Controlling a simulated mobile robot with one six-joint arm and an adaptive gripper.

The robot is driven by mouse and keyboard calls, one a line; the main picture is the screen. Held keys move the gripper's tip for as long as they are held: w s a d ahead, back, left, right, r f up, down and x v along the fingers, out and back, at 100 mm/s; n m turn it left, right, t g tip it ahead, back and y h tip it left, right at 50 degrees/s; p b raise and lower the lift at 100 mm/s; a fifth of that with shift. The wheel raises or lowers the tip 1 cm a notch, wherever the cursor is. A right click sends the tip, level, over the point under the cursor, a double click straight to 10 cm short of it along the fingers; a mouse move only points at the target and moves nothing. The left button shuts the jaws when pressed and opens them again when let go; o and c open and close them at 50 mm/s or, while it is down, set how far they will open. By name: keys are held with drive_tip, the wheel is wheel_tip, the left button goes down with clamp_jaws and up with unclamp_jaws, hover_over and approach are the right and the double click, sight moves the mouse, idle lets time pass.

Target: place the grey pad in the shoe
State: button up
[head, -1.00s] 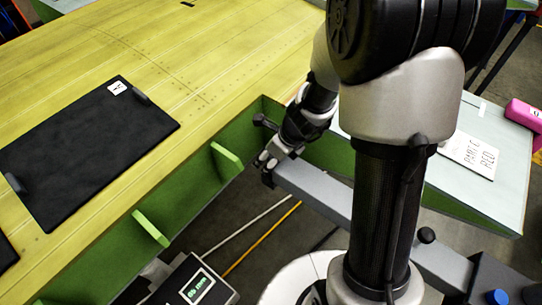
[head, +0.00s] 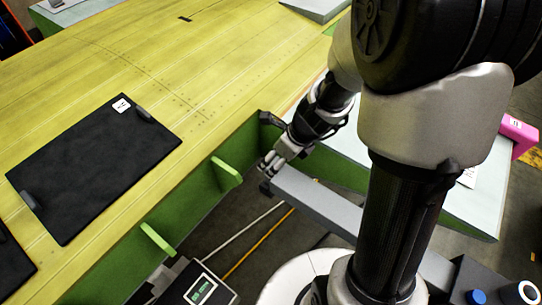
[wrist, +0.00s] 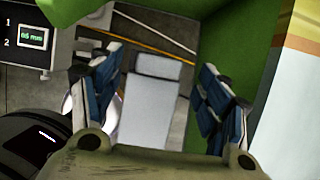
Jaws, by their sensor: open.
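In the wrist view my gripper (wrist: 160,70) has blue-padded fingers standing apart on either side of the beam. A light grey square piece (wrist: 157,66) shows at the beam's end between the fingers, with a seam across it from the paler, longer face (wrist: 147,115). I cannot tell whether this square piece is the grey pad or the shoe. I see no gap clearly enough to judge contact with the fingers.
The yellow-green wing skin (head: 215,65) carries a black mat (head: 95,165) with two dark blocks. Green ribs (head: 226,172) stick out beside my gripper. A display box (head: 195,285) stands low in front. A pale table (head: 480,205) with a pink box (head: 518,135) is at right.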

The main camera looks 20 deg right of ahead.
drive_tip(key=a+p+v, duration=0.1)
drive_tip(key=v, duration=0.2)
wheel_tip(320, 180, up, 7)
drive_tip(key=n, duration=0.7)
hover_over(280, 173)
drive_tip(key=s+a, duration=0.2)
drive_tip(key=a, duration=0.1)
drive_tip(key=s+a+r+n, duration=0.2)
drive_tip(key=s+r+n, duration=0.3)
drive_tip(key=n, duration=0.3)
drive_tip(key=s+d+r+n+h, duration=0.2)
drive_tip(key=s+r+n, duration=0.4)
drive_tip(key=s+n, duration=0.5)
drive_tip(key=n, duration=0.2)
drive_tip(key=shift+d+n+t+h, duration=0.25)
drive_tip(key=shift+n+t+h, duration=0.15)
drive_tip(key=shift+w+r, duration=0.1)
drive_tip(key=shift+r, duration=0.05)
drive_tip(key=shift+f, duration=0.25)
drive_tip(key=shift+c, duration=0.3)
